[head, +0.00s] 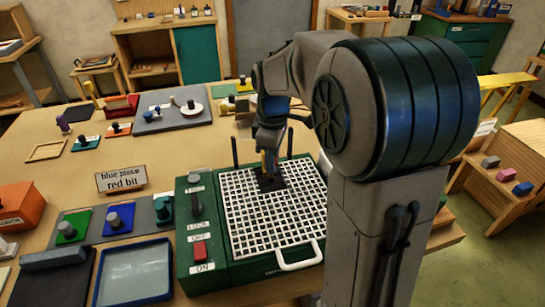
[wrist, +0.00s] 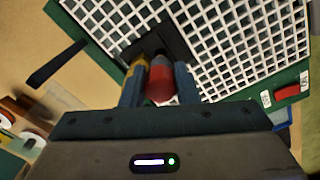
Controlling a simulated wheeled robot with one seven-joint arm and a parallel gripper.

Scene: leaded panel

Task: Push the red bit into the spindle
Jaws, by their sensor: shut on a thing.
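My gripper (wrist: 160,88) points down over the green machine (head: 186,275) with the white grid top (head: 290,220). In the wrist view its two blue fingers are shut on the red bit (wrist: 160,84), which has a greyish end towards the grid. A yellow piece (wrist: 136,78) shows beside the left finger. A dark square plate (wrist: 150,42) lies in the grid just beyond the bit; it also shows in the head view (head: 270,183) under my gripper (head: 269,170). The spindle itself is not clearly visible, and I cannot tell whether the bit touches it.
A sign (head: 121,180) reads "blue piece, red bit". A blue tray (head: 133,297) and coloured knobbed blocks stand left. Two dark posts rise behind the grid.

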